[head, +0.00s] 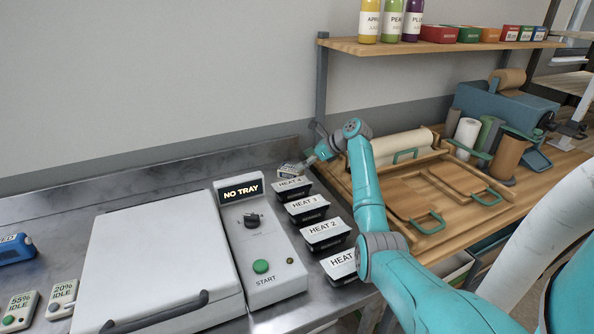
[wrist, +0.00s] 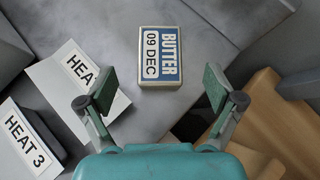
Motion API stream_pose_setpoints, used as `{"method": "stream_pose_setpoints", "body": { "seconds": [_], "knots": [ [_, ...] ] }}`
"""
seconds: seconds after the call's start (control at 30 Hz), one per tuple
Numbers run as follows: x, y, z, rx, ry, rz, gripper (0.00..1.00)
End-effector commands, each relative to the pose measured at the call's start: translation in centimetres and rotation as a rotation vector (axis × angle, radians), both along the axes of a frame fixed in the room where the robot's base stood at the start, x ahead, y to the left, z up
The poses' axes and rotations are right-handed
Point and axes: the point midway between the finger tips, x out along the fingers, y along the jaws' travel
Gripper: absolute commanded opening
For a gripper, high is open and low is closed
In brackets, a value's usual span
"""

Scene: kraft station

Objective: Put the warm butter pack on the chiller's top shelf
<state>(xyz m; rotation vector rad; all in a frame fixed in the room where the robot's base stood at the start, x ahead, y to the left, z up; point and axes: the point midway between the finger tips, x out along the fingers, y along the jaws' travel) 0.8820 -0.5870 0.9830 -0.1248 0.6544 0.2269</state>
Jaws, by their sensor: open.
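The butter pack (wrist: 160,57) is a small white and blue block labelled "BUTTER 09 DEC", lying on the grey metal counter in the wrist view. My gripper (wrist: 157,88) is open, with its fingers spread wider than the pack. The pack lies ahead of the fingertips, roughly centred between them, and neither finger appears to touch it. In the head view, my arm reaches to the back of the counter, where my gripper is small and partly hidden behind my wrist. No chiller or chiller shelf can be made out in either view.
Trays labelled HEAT 4 (head: 292,187), HEAT 3 (head: 307,208) and HEAT 2 (head: 326,234) line the counter (head: 180,168) beside a sealing machine (head: 160,262) reading "NO TRAY". A wooden bench (head: 470,222) with rolls and wooden trays stands right. A shelf (head: 400,46) hangs above.

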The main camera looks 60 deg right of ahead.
Motion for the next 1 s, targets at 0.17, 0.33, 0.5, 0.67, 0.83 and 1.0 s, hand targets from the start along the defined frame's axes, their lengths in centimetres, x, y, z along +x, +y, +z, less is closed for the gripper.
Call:
{"method": "stream_pose_setpoints", "body": {
  "seconds": [0.17, 0.33, 0.5, 0.67, 0.83, 1.0],
  "knots": [
    [0.5, 0.3, -0.7, 0.052, -0.001, -0.015, 0.92],
    [1.7, 0.6, -1.8, 0.049, -0.002, -0.014, 0.92],
    [3.1, 1.1, -3.4, 0.049, -0.001, -0.015, 0.92],
    [4.6, 1.5, -4.7, 0.048, -0.002, -0.014, 0.92],
    [5.2, 1.6, -5.2, 0.047, -0.002, -0.015, 0.92],
    [5.2, 1.6, -5.2, 0.045, -0.003, -0.015, 0.92]
  ]
}}
